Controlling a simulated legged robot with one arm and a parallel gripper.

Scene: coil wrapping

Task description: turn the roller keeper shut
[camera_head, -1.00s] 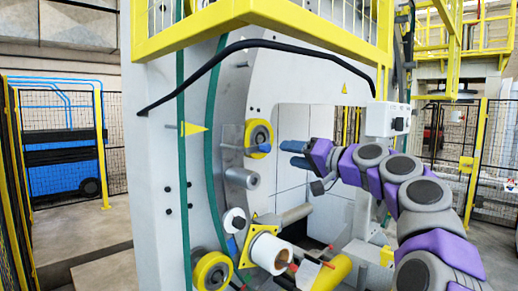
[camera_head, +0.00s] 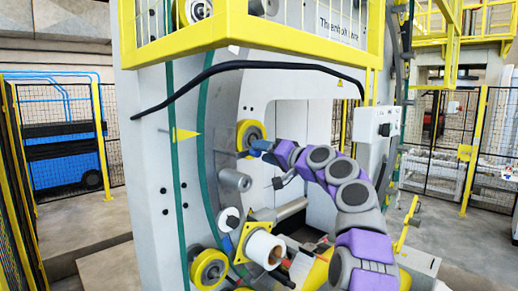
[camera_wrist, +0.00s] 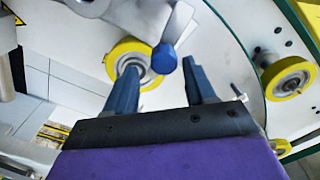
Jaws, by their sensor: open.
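The roller keeper appears in the wrist view as a grey lever with a blue knob (camera_wrist: 164,58) at its end, in front of a yellow-rimmed roller (camera_wrist: 128,62). My gripper (camera_wrist: 162,65) has its two blue fingers spread apart. In the picture the knob lies between the fingertips, nearer the left one; I cannot tell whether a finger touches it. In the head view my gripper (camera_head: 256,147) is right at the upper yellow roller (camera_head: 243,132), and its fingers largely hide the keeper.
A grey cylinder (camera_head: 235,180) juts out below the upper roller. Lower down are a white film roll (camera_head: 262,250) on a yellow plate and another yellow roller (camera_head: 209,270). A black cable (camera_head: 235,67) arches above. The opening in the machine lies behind my arm.

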